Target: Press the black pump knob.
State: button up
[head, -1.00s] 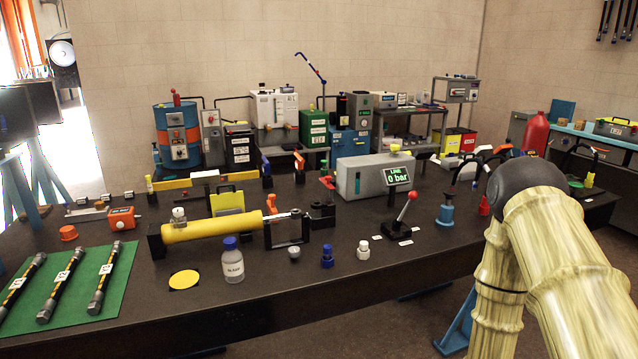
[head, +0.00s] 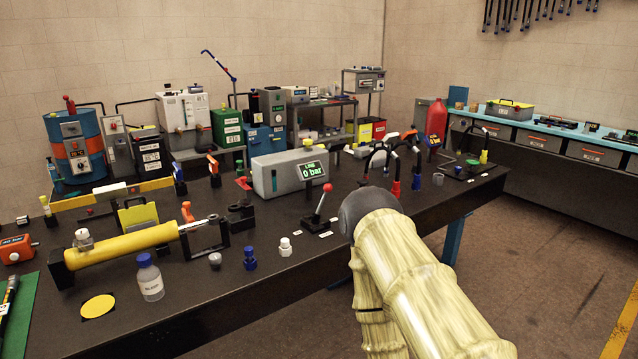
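I cannot pick out a black pump knob for certain in the head view. A grey box (head: 267,180) with a green "LINE 0 bar" display (head: 313,170) and a yellow knob (head: 307,143) on top stands on the dark bench. In front of it is a lever with a red ball tip (head: 327,188) on a black base. My pale, wood-patterned arm fills the lower right of the view, in front of the bench edge. My gripper is not in view.
The dark bench (head: 200,310) holds a yellow cylinder (head: 122,246), a blue-capped bottle (head: 149,278), small caps and several upright hoses (head: 416,165). A red bottle (head: 436,120) stands behind the hoses. A side bench (head: 545,140) runs along the right wall. Brown floor (head: 540,240) lies open at right.

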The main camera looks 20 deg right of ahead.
aim_at(362, 182)
jog(key=z, duration=0.75)
